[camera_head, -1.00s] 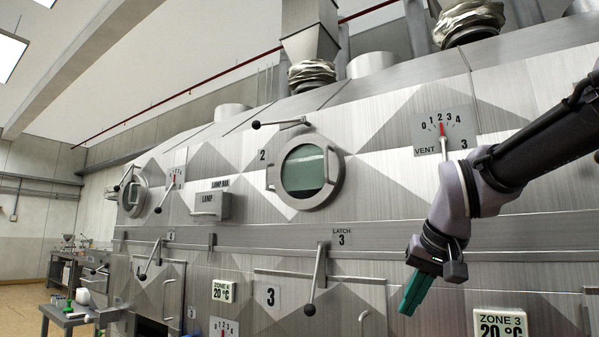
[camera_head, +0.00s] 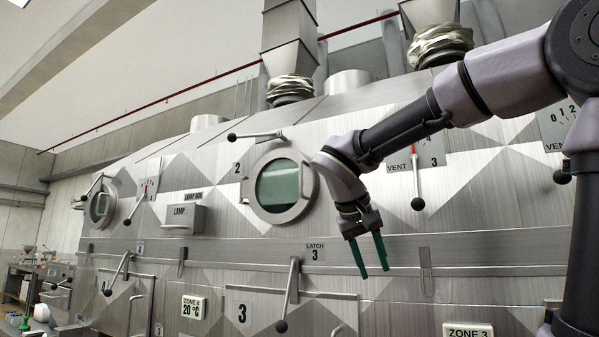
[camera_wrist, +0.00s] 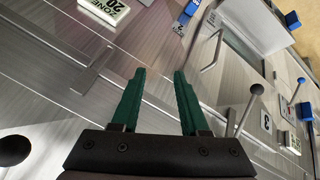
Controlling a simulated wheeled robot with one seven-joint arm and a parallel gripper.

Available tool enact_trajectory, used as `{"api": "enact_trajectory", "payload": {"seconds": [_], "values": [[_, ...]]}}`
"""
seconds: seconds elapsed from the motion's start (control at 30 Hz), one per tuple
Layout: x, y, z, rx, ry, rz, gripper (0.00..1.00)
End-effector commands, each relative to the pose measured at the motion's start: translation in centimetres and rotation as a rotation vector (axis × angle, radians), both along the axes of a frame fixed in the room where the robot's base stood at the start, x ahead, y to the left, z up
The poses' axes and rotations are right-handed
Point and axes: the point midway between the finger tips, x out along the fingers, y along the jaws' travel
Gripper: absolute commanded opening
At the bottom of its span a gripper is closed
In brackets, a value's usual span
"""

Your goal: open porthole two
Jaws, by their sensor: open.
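Porthole two (camera_head: 280,186) is a round steel-framed window with greenish glass, beside a number 2 label (camera_head: 237,168) on the hood wall. It looks shut. A small handle sits on its left rim, and a lever (camera_head: 254,136) with a black knob lies nearly level just above it. My gripper (camera_head: 371,256) is open and empty, to the right of and below the porthole, pointing down and apart from it. In the wrist view its two green fingers (camera_wrist: 158,95) are spread, with the steel hood face behind them. The porthole is not recognisable in the wrist view.
A lamp box (camera_head: 184,218) juts out left of the porthole. A second round porthole (camera_head: 101,207) is farther left.

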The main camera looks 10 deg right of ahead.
Motion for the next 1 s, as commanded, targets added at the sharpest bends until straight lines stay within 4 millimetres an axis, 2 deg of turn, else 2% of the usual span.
{"api": "enact_trajectory", "payload": {"seconds": [0.03, 0.17, 0.3, 0.4, 0.5, 0.6, 0.73, 0.87, 1.0], "values": [[1.6, 0.9, 1.8, -0.076, -0.03, -0.008, 0.44], [5.0, 3.2, 7.5, -0.252, -0.18, -0.076, 0.44], [7.8, 7.8, 13.6, -0.369, -0.422, -0.16, 0.44], [8.8, 11.9, 17.6, -0.391, -0.621, -0.22, 0.44], [9.0, 15.6, 20.5, -0.374, -0.801, -0.271, 0.44], [8.7, 18.4, 22.4, -0.339, -0.936, -0.31, 0.44], [8.4, 20.2, 23.6, -0.306, -1.029, -0.337, 0.44], [8.7, 20.0, 23.9, -0.301, -1.052, -0.346, 0.44], [10.0, 18.3, 23.9, -0.303, -1.049, -0.349, 0.44]]}}
